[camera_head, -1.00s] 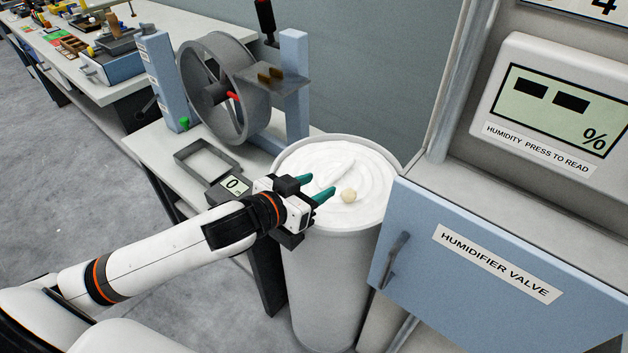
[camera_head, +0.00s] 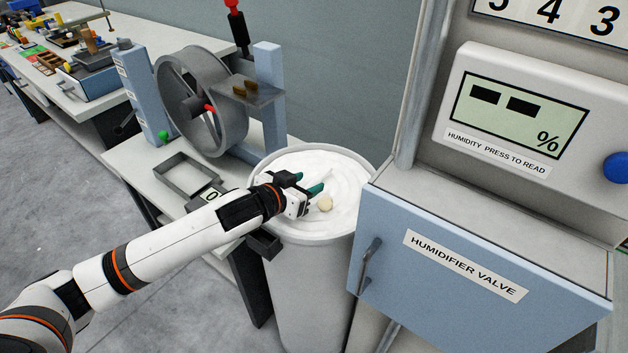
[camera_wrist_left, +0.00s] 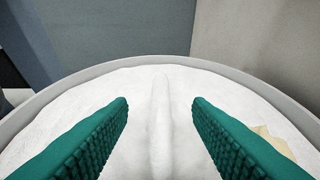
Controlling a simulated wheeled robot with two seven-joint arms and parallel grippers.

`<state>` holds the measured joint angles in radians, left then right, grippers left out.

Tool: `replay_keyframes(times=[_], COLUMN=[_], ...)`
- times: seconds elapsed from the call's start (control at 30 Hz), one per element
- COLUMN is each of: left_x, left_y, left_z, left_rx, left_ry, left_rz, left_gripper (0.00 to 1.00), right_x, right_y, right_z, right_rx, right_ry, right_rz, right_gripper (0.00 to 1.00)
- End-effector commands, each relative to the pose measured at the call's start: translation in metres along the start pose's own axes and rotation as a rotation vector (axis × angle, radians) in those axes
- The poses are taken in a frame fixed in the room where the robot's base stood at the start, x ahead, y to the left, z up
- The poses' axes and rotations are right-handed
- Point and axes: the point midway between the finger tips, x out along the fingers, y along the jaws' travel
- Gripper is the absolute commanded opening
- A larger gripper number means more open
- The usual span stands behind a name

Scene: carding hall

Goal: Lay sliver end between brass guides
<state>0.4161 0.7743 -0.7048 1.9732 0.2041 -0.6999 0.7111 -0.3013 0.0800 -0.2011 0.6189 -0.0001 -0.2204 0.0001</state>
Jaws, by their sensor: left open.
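The sliver end is a raised white ridge on the coiled white sliver, faint in the head view (camera_head: 322,176) and clear in the left wrist view (camera_wrist_left: 160,125). The coils fill a tall grey can (camera_head: 309,290). My left gripper (camera_head: 306,183) is open over the can, its green fingers low over the coils. In the left wrist view its fingers (camera_wrist_left: 160,104) stand on either side of the ridge, apart from it. Two small brass guides (camera_head: 244,91) stand on a grey bracket plate beside the wheel, behind the can. My right gripper is out of view.
The grey wheel (camera_head: 203,104) and an empty grey tray (camera_head: 185,176) are on the bench to the left. The blue humidifier valve cabinet (camera_head: 480,260) stands close on the can's right.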

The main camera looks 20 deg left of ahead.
Motion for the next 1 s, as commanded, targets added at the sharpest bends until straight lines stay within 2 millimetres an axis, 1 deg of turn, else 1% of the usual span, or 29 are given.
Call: replay_keyframes(times=[0.03, 0.17, 0.4, 0.47, 0.6, 0.7, 0.9, 1.0], left_x=[0.008, 0.02, 0.021, 0.021, 0.021, 0.021, 0.021, 0.019], left_y=[0.0, -0.001, 0.0, 0.0, 0.0, 0.0, 0.0, 0.0], left_z=[0.001, 0.0, -0.001, -0.001, -0.001, -0.001, 0.0, 0.004], left_rx=[-0.002, 0.0, 0.001, 0.0, 0.0, 0.0, 0.0, 0.0], left_ry=[0.001, 0.0, 0.001, 0.001, 0.001, 0.001, 0.0, -0.002], left_rz=[0.0, -0.001, 0.0, 0.0, 0.0, 0.0, 0.0, 0.0], left_gripper=[0.45, 0.45, 0.45, 0.37, 0.14, 0.0, 0.0, 0.0], right_x=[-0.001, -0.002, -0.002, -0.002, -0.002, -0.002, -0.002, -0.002], right_y=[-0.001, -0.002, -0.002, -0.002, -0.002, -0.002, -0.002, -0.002], right_z=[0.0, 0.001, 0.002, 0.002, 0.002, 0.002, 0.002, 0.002], right_rx=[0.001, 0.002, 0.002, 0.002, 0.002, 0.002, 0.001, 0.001], right_ry=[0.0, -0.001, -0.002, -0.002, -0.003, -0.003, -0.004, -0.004], right_rz=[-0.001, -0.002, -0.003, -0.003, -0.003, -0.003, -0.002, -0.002], right_gripper=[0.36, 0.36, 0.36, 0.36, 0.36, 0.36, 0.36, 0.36])
